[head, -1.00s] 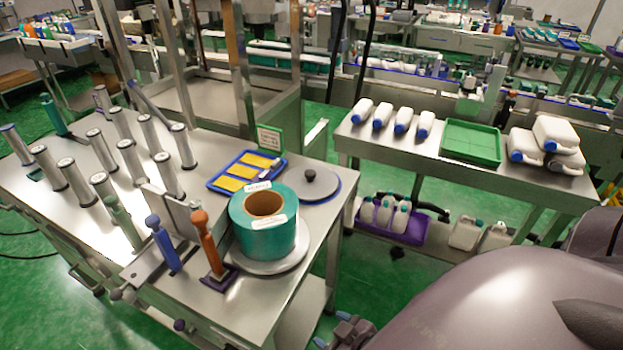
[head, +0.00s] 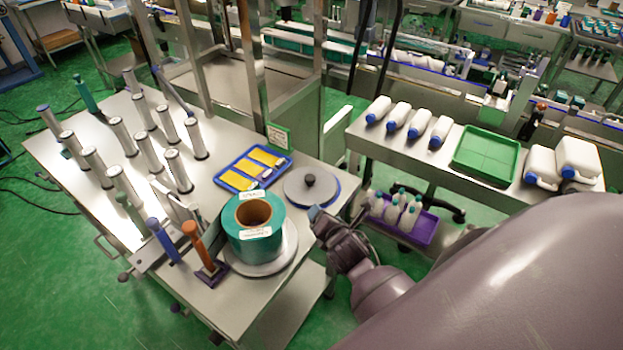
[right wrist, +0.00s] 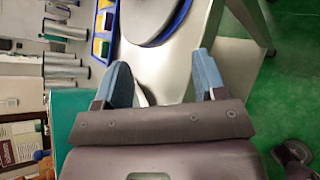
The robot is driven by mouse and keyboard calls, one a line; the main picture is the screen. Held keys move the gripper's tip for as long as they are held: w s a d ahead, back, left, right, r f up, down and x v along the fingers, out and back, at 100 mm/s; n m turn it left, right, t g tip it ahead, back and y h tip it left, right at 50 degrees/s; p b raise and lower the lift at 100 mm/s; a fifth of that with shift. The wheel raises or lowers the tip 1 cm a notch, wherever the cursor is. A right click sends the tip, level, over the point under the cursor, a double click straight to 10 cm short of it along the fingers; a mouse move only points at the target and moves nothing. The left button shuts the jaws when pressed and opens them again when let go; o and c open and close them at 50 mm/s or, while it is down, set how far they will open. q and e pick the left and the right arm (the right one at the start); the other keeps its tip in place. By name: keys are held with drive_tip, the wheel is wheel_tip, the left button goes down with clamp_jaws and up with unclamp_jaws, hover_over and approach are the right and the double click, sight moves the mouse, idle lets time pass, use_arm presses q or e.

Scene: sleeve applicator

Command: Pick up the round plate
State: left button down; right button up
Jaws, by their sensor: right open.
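A round grey plate (head: 298,193) with a black knob in its middle lies at the right edge of the steel table, partly on a blue rim. It also shows at the top of the right wrist view (right wrist: 148,18). My right gripper (head: 316,214) is just in front of this plate, near the table's right edge, and apart from it. In the right wrist view the blue fingers of my right gripper (right wrist: 162,70) are spread with nothing between them, short of the plate. My left gripper is not in view.
A teal roll (head: 253,244) stands on another round metal base close left of my right gripper. A blue tray with yellow pieces (head: 223,180) lies behind. Orange (head: 205,248) and blue handles stand further left. A second table (head: 395,150) with bottles is at the right.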

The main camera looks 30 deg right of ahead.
sight(311, 179)
drive_tip(key=w+r+n, duration=0.1)
drive_tip(key=w+r+n+p, duration=0.1)
drive_tip(key=n, duration=0.1)
drive_tip(key=w+r+n+h, duration=0.1)
drive_tip(key=n, duration=0.1)
drive_tip(key=shift+d+r+p, duration=0.2)
drive_tip(key=shift+d+p, duration=0.1)
drive_tip(key=shift+p, duration=0.1)
drive_tip(key=shift+w+d+r+n+p, duration=0.15)
drive_tip(key=shift+w+n, duration=0.2)
drive_tip(key=shift+n, duration=0.25)
drive_tip(key=shift+w+r+n+p, duration=0.15)
drive_tip(key=shift+w+n, duration=0.2)
drive_tip(key=shift+n, duration=0.25)
drive_tip(key=x, duration=0.4)
drive_tip(key=shift+w, duration=0.15)
drive_tip(key=shift+b+x, duration=0.35)
drive_tip(key=shift+x, duration=2.9)
drive_tip(key=shift+f, duration=0.1)
drive_tip(key=c, duration=1)
drive_tip(key=shift+c, duration=0.6)
